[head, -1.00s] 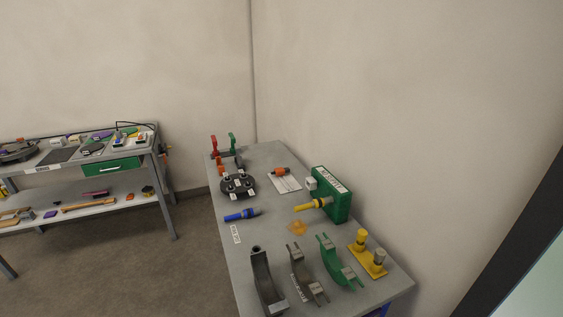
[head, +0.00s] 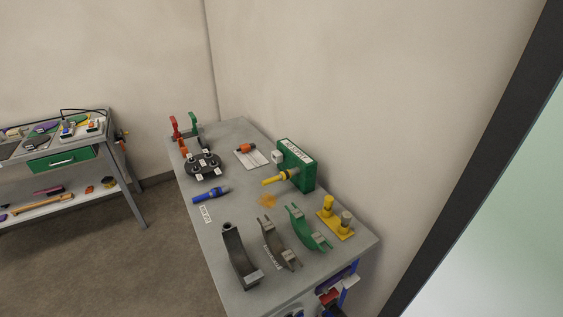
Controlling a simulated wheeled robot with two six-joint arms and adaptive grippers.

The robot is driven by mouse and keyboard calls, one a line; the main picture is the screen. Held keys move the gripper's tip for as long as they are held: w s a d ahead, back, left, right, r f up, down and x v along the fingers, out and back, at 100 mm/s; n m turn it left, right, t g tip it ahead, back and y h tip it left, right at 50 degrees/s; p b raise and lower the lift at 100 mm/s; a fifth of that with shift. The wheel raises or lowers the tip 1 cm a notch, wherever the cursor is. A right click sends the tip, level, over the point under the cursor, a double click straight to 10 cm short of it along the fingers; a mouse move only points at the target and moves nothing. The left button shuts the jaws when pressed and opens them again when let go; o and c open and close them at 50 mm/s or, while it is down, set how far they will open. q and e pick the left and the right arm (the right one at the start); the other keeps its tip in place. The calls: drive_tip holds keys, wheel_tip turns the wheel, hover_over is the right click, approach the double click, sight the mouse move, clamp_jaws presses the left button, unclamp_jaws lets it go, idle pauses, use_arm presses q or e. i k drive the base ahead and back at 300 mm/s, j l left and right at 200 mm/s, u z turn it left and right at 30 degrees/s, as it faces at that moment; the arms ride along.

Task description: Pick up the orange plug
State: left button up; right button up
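The orange plug (head: 246,148) lies on a white sheet (head: 252,158) toward the back of the grey table (head: 225,207), left of the green box. It looks like a short orange cylinder with a dark end. Neither of my grippers shows in the head view.
A green box (head: 298,165) with a yellow-handled tool (head: 280,177) stands right of the plug. A black round fixture (head: 203,166), a blue tool (head: 211,194), curved clamps (head: 239,257) and a yellow stand (head: 336,218) share the table. Another workbench (head: 62,150) stands left. Walls lie behind.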

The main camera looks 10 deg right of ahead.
sight(245, 147)
drive_tip(key=i+j+z, duration=0.1)
drive_tip(key=j, duration=0.4)
drive_tip(key=i+j, duration=0.25)
drive_tip(key=j, duration=0.3)
drive_tip(key=i+j+z, duration=0.15)
drive_tip(key=j, duration=0.4)
drive_tip(key=i+j+z, duration=0.1)
drive_tip(key=j, duration=0.45)
drive_tip(key=i+j+z, duration=0.1)
drive_tip(key=j, duration=0.45)
drive_tip(key=i+j, duration=0.2)
drive_tip(key=j, duration=0.35)
drive_tip(key=i+j+z, duration=0.15)
drive_tip(key=j, duration=0.4)
drive_tip(key=k, duration=0.05)
